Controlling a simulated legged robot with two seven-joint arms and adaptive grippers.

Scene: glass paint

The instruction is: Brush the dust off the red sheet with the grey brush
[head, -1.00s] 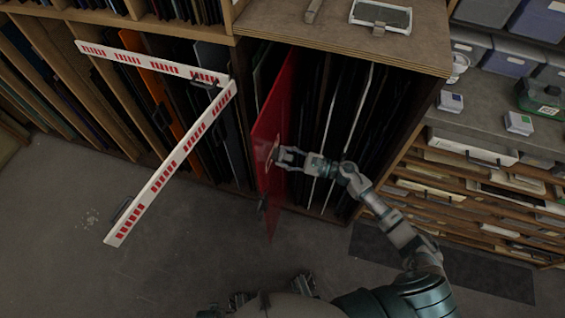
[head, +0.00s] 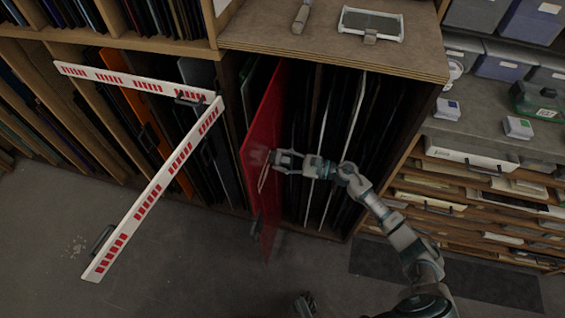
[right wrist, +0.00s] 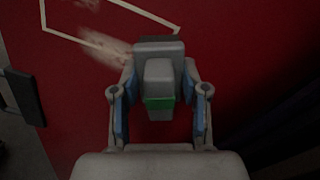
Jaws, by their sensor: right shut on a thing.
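The red sheet (head: 262,125) stands upright, partly pulled out of the rack, with a dark clip (head: 255,224) low on its front edge. My right gripper (head: 277,160) is at the sheet's right face. In the right wrist view, its fingers are shut on the grey brush (right wrist: 158,75), a blocky handle with a green band. The brush's head is against or very close to the red surface; contact is hard to tell. A pale dust smear (right wrist: 100,45) lies beside the brush, within or across a cream outline (right wrist: 72,38).
A red-and-white barrier (head: 150,195) stands left of the sheet, before other racked sheets. A tool (head: 301,17) and a framed tablet-like item (head: 371,23) lie on the cabinet top (head: 330,52). Drawers (head: 470,195) stand at right. The floor (head: 190,270) in front is mostly clear.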

